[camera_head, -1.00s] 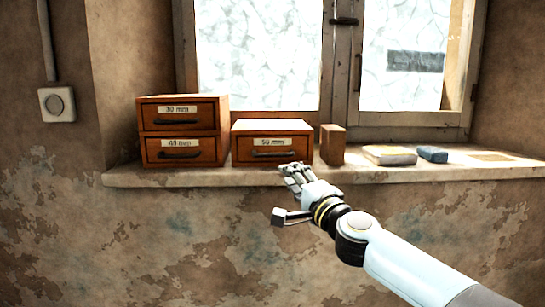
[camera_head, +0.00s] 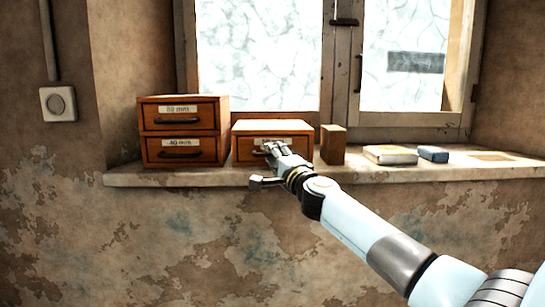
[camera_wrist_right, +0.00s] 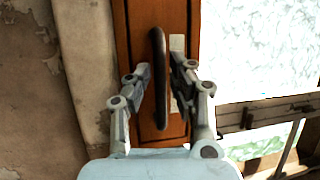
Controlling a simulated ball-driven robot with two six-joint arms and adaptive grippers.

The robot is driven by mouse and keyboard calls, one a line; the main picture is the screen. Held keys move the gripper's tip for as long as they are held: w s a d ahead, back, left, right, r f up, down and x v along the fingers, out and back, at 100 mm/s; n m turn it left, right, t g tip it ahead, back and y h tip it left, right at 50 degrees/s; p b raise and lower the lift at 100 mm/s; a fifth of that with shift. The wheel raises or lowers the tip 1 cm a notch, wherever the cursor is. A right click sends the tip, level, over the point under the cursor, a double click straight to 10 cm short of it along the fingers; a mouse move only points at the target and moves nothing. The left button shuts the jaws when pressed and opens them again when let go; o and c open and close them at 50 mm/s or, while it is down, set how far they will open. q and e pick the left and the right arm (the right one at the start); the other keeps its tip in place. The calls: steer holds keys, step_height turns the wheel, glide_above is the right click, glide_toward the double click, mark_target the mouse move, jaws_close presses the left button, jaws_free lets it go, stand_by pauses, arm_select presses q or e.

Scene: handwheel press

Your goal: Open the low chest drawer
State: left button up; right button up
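The low chest (camera_head: 306,131) is a single brown wooden box on the stone sill, its drawer front (camera_head: 241,150) flush with the body. Its label and handle are largely hidden behind my right gripper (camera_head: 270,147) in the head view. In the right wrist view the dark bar handle (camera_wrist_right: 157,50) runs upright across the drawer front (camera_wrist_right: 135,20), with the pale label beside it. My right gripper (camera_wrist_right: 160,70) has its fingers apart, one on each side of the handle, with gaps visible. Whether the tips touch the drawer front is unclear. My left gripper is not in view.
A taller two-drawer chest (camera_head: 223,118) stands close on the left. A small wooden block (camera_head: 333,146) stands just right of the low chest, then a pale book-like block (camera_head: 390,155) and a blue one (camera_head: 433,154). The window is behind; the sill (camera_head: 230,177) is narrow.

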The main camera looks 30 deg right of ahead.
jaws_close()
steer(key=s+a+p, duration=0.5)
steer(key=s+a, duration=0.2)
steer(key=s, duration=0.4)
steer(key=shift+s, duration=0.4)
steer(key=shift+f, duration=0.15)
jaws_free()
